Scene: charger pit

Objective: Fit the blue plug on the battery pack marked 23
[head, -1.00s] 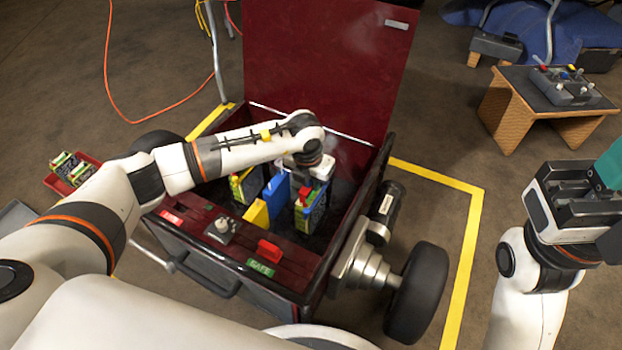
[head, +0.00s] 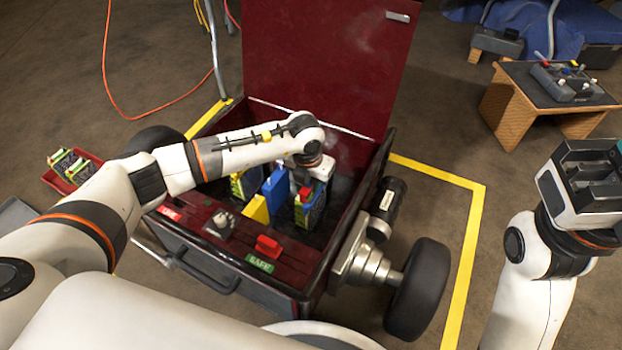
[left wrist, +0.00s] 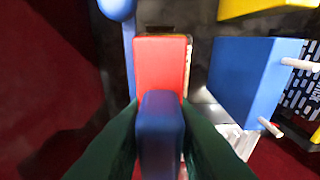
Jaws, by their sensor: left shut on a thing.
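My left gripper (left wrist: 160,140) is shut on a blue plug (left wrist: 161,118), seen end-on between the dark fingers in the left wrist view. Just beyond the plug is a red block (left wrist: 160,62); I cannot tell whether they touch. In the head view the left gripper is mostly hidden under its wrist, over a battery pack (head: 309,213) with a red top (head: 305,192) in the dark red cart. A second pack (head: 243,186) stands left of it. I cannot read the number 23 on either. My right gripper (head: 588,172) is raised at the right; its jaws are unclear.
Blue (head: 275,188) and yellow (head: 257,211) blocks stand between the packs. The open cart (head: 345,235) has a tall raised lid (head: 325,60) behind. Its front ledge carries a red switch (head: 268,246) and a knob. A red tray (head: 54,184) with packs lies left.

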